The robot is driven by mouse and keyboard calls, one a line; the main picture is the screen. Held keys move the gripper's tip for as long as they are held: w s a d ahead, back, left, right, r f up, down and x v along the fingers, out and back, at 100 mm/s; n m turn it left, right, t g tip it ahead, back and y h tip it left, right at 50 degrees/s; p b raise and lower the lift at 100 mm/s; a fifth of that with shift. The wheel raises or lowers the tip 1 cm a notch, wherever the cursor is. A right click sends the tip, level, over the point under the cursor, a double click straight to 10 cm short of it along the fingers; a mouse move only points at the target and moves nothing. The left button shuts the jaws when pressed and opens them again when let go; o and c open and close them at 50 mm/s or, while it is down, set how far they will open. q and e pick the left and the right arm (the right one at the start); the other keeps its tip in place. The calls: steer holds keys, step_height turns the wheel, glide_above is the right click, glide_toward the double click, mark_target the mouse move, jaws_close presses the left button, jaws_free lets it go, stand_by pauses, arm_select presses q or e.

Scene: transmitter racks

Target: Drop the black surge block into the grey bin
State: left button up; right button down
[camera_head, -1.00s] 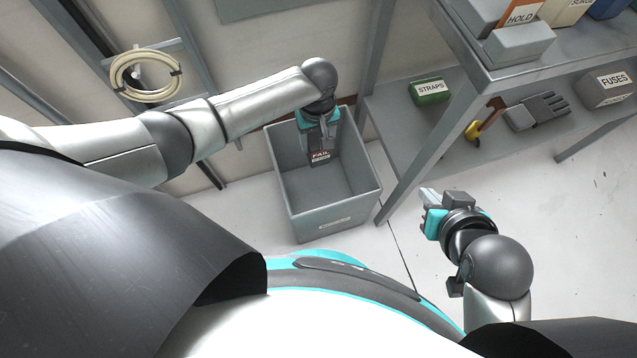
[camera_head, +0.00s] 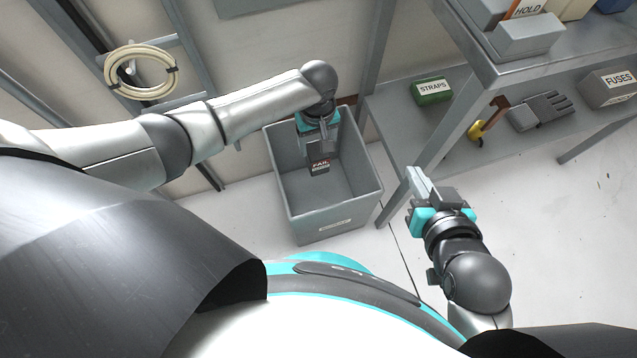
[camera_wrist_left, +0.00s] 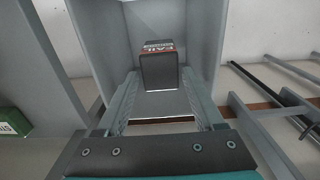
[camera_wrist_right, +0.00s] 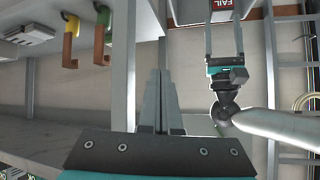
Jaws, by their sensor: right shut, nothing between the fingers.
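The black surge block (camera_head: 319,167), with a red and white FAIL label, is inside the grey bin's (camera_head: 333,217) opening in the head view. My right gripper (camera_head: 417,182) is shut and empty, right of the bin beside the shelf post.
A coiled cable (camera_head: 141,72) hangs on the wall at left. Floor is clear at lower right.

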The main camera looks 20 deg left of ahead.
arm_select(q)
steer(key=o, duration=0.4)
arm_select(e)
steer(key=shift+d, duration=0.1)
arm_select(q)
steer(key=shift+r+p, duration=0.5)
steer(key=shift+r, duration=0.1)
steer(key=shift+r+p, duration=0.45)
steer(key=shift+r, duration=0.2)
step_height(320, 180, up, 3)
steer(key=shift+r+p, duration=0.1)
steer(key=shift+p, duration=1)
arm_select(e)
steer(key=s+d+g+h, duration=0.3)
steer(key=s+d+g, duration=0.2)
steer(key=d+g, duration=0.15)
arm_select(q)
step_height(320, 180, up, 10)
steer(key=p, duration=0.6)
steer(key=shift+f, duration=0.25)
arm_select(e)
steer(key=s+f+g, duration=0.1)
steer(key=s+f, duration=0.3)
steer(key=f, duration=0.9)
steer(key=shift+d+f, duration=0.15)
steer(key=shift+d, duration=0.15)
